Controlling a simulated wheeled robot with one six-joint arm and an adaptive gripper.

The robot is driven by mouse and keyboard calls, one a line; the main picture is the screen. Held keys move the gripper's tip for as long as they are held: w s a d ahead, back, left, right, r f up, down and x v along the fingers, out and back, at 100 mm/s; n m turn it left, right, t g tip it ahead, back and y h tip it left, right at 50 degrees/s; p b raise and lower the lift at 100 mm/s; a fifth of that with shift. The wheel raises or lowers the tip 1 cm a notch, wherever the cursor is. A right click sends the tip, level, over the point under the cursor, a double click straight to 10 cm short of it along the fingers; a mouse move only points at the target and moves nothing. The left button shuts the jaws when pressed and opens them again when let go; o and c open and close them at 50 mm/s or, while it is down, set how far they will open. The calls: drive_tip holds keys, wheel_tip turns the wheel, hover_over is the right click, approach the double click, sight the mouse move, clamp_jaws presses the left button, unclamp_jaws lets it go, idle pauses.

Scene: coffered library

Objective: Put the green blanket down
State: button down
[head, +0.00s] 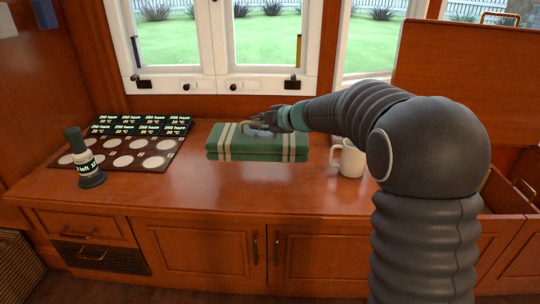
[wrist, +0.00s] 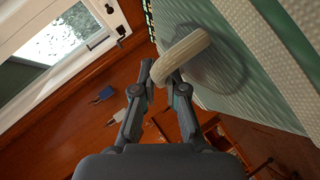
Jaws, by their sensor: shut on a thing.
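The green blanket (head: 285,142) is a folded block with cream stripes, at the middle of the wooden counter (head: 215,190) below the window. In the head view I cannot tell whether its underside touches the counter or is slightly above it. My gripper (head: 262,124) is at its top. In the wrist view my gripper (wrist: 162,78) is shut on a cream loop handle (wrist: 187,48) that stands out from the blanket's green woven face (wrist: 215,97). The blanket's far side is hidden.
A white mug (head: 350,160) stands right of the blanket, close to my arm. At left are a dark bottle (head: 84,160) with a white label and a dark board (head: 113,148) with several pale discs. The counter's front middle is clear. A raised wooden panel (head: 455,65) stands at right.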

wheel_tip(320, 180, down, 8)
drive_tip(key=b, duration=0.3)
drive_tip(key=shift+d+f, duration=0.1)
drive_tip(key=shift+f, duration=0.1)
drive_tip(key=c, duration=1.2)
unclamp_jaws()
